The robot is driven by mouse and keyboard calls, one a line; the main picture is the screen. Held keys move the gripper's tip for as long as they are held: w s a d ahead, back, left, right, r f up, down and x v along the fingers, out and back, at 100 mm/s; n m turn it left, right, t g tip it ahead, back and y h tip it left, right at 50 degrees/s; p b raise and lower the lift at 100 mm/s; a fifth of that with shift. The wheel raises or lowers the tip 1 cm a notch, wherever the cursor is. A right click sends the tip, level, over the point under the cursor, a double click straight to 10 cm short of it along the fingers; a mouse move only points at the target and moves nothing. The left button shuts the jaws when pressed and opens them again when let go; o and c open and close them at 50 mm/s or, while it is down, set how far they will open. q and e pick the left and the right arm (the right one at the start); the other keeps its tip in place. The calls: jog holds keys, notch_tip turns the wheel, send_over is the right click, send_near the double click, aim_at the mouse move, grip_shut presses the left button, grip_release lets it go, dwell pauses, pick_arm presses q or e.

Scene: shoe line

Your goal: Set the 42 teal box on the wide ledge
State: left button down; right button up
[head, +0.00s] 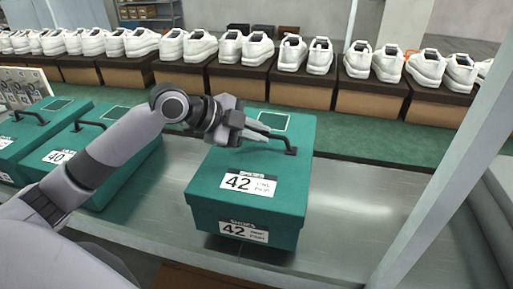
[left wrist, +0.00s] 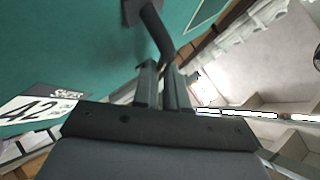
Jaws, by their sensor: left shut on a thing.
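The 42 teal box (head: 300,185) is a dark green box with a black lid handle and white "42" labels, near the middle of the head view. My left gripper (head: 262,134) is shut on its handle from the left. In the left wrist view the fingers (left wrist: 165,88) close around the black handle (left wrist: 155,30), with the teal lid (left wrist: 70,50) and a 42 label beside it. The box is upright, over a wide grey metal surface (head: 345,205). I cannot tell whether its base touches that surface. My right gripper is not in view.
Other teal boxes, one marked 40 (head: 105,160), stand close by on the left. Behind is a green strip (head: 380,150) and a row of white shoes on brown boxes (head: 300,90). A pale slanted post (head: 445,150) stands at the right. The metal surface right of the box is clear.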

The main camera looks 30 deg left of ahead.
aim_at(258, 148)
pick_arm(q)
jog(key=shift+f, duration=1.9)
jog(key=c, duration=1.2)
grip_release()
jog(key=shift+f, duration=0.2)
jog(key=shift+o, duration=0.2)
jog(key=shift+r, duration=0.2)
jog(key=shift+s+a+r, duration=0.1)
jog(key=shift+s+a, duration=0.15)
jog(key=shift+s, duration=0.05)
jog(key=b+v, duration=0.1)
jog(key=v, duration=0.8)
jog(key=shift+b+v, duration=0.35)
jog(key=shift+v, duration=0.75)
jog(key=shift+d, duration=0.1)
